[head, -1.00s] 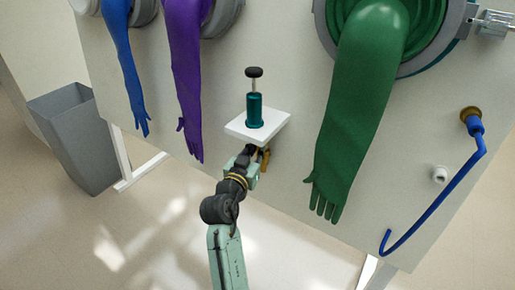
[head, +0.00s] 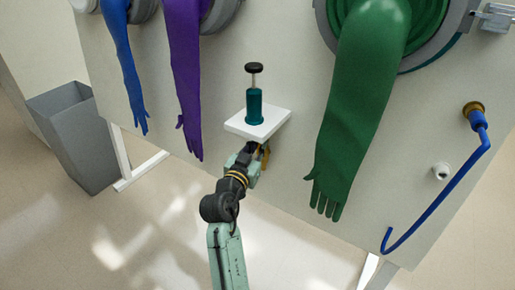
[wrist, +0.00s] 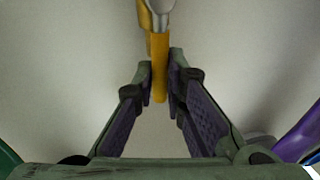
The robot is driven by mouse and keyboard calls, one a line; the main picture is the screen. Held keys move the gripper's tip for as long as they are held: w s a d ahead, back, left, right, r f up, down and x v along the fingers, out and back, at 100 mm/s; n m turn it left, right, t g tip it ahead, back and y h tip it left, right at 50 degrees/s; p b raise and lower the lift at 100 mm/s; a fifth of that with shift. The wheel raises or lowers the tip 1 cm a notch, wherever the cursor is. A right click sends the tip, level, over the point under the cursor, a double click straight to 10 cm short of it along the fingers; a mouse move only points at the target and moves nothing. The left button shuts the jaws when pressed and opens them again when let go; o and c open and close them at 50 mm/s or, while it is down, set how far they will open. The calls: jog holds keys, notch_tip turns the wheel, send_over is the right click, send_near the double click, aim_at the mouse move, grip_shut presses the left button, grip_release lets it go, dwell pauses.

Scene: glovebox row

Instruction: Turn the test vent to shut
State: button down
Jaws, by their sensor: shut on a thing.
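The test vent shows as a yellow lever (wrist: 160,75) with a grey metal part at its top, in the wrist view. In the head view a bit of its yellow (head: 265,155) shows just under the white shelf; the rest is hidden by the shelf and my gripper. My gripper (wrist: 160,88) is shut on the yellow lever, with one finger on each side of it. In the head view my gripper (head: 254,157) is below the shelf, close to the panel.
A teal pump (head: 254,107) with a black knob stands on the white shelf (head: 270,124) just above my gripper. A purple glove (head: 188,80) hangs to the left and a green glove (head: 360,100) to the right. A blue hooked tube (head: 440,203) is further right.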

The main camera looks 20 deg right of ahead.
jog(key=s+d+f+m+g+h+b, duration=0.1)
jog(key=s+f+m+g+h+b, duration=0.1)
jog(key=m+b, duration=0.8)
jog(key=s+d+f+m+g+h+b, duration=0.1)
jog(key=f+m+b, duration=0.3)
jog(key=m+b, duration=0.6)
jog(key=s+h+b, duration=0.1)
jog(key=b, duration=1)
jog(key=shift+s+d+f+m+g, duration=0.2)
jog(key=shift+s+d+m+g, duration=0.1)
jog(key=shift+s+d+g, duration=0.1)
jog(key=c, duration=1.6)
grip_release()
jog(key=shift+c, duration=0.2)
jog(key=v, duration=1.2)
